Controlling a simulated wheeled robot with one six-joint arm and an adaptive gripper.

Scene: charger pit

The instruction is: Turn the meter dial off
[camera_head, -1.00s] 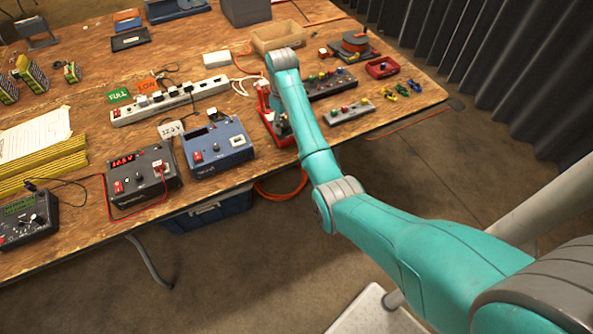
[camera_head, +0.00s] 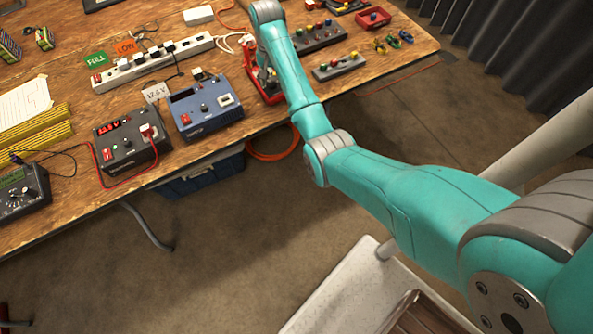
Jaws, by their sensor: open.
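The meter (camera_head: 20,202) is a dark box with a greenish display, at the left edge of the head view near the table's front edge. Its dial (camera_head: 28,192) is on the front face, too small to read its setting. My teal arm reaches from the lower right to the back middle of the table, well to the right of the meter.
A dark unit with a red readout (camera_head: 130,145) and a blue unit (camera_head: 205,108) stand right of the meter. A red lead runs along the front edge. A power strip (camera_head: 150,62) lies behind. Yellow rods (camera_head: 35,135) lie behind the meter.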

